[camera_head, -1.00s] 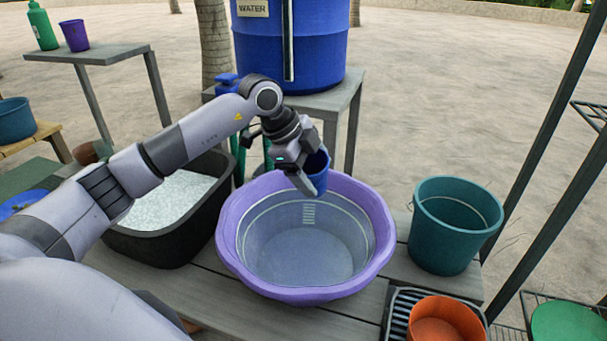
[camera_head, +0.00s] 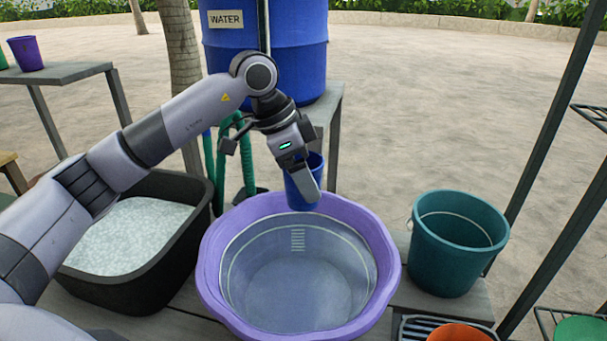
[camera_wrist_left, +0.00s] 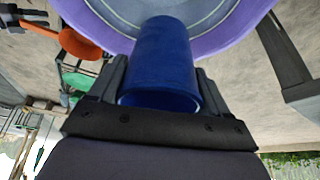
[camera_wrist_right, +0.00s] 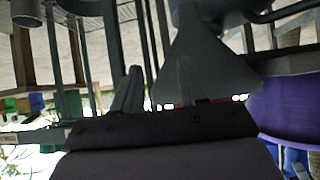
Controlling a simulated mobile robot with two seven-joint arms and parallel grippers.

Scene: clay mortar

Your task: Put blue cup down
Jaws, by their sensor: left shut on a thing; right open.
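The blue cup (camera_head: 304,183) is held by my left gripper (camera_head: 306,178) above the far rim of the purple basin (camera_head: 210,262). In the left wrist view the cup (camera_wrist_left: 165,62) sits between the two fingers, and the purple basin (camera_wrist_left: 225,42) shows beyond it. My left gripper is shut on the cup. My right gripper shows only in the right wrist view (camera_wrist_right: 160,88); it is open, with no held thing visible between its fingers. The right arm is out of the head view.
A black tub (camera_head: 190,232) of white granules stands left of the basin. A teal bucket (camera_head: 455,262) stands to the right, with an orange pot (camera_head: 460,334) in front. The blue water barrel (camera_head: 275,60) stands behind on a table (camera_head: 333,105). Shelf posts (camera_head: 545,160) rise at right.

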